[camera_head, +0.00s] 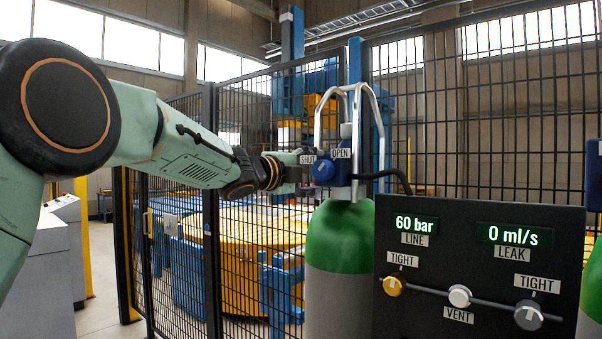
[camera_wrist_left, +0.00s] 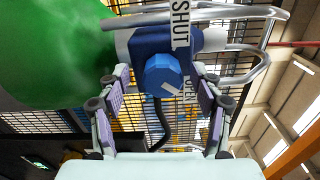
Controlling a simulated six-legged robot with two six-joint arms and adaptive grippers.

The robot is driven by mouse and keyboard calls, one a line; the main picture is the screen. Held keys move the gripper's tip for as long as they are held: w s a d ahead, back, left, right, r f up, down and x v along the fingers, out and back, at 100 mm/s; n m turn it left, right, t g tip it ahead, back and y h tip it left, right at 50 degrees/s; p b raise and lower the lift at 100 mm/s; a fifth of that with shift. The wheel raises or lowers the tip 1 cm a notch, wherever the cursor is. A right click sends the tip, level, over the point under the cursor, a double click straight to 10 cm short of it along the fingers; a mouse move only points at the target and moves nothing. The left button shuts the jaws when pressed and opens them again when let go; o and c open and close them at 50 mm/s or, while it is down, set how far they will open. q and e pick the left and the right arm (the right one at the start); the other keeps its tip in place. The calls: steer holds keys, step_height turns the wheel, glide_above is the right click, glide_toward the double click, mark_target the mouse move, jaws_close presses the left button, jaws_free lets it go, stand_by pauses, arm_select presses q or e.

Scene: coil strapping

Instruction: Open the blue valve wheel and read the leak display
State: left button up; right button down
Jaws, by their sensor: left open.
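The blue valve wheel (camera_head: 322,171) is on the dark blue valve block on top of a green-shouldered gas cylinder (camera_head: 340,235), between SHUT and OPEN labels. It also shows in the left wrist view (camera_wrist_left: 163,75), with a white pointer mark on its face. My left gripper (camera_head: 298,172) reaches in from the left; its open fingers (camera_wrist_left: 160,100) stand on either side of the wheel, and I cannot tell whether they touch it. The leak display (camera_head: 515,237) reads 0 ml/s. The line display (camera_head: 416,225) reads 60 bar. My right gripper is not in view.
The display panel (camera_head: 470,315) carries a yellow knob (camera_head: 392,286), a white vent knob (camera_head: 460,296) and a grey knob (camera_head: 528,315). Silver guard bars (camera_head: 379,130) arch over the valve. A black hose leads right from it. A black mesh fence (camera_head: 480,120) stands behind.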

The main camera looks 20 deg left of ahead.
arm_select(q)
steer(key=v, duration=1.2)
steer(key=shift+d, duration=0.15)
steer(key=shift+w, duration=0.1)
steer(key=shift+r, duration=0.1)
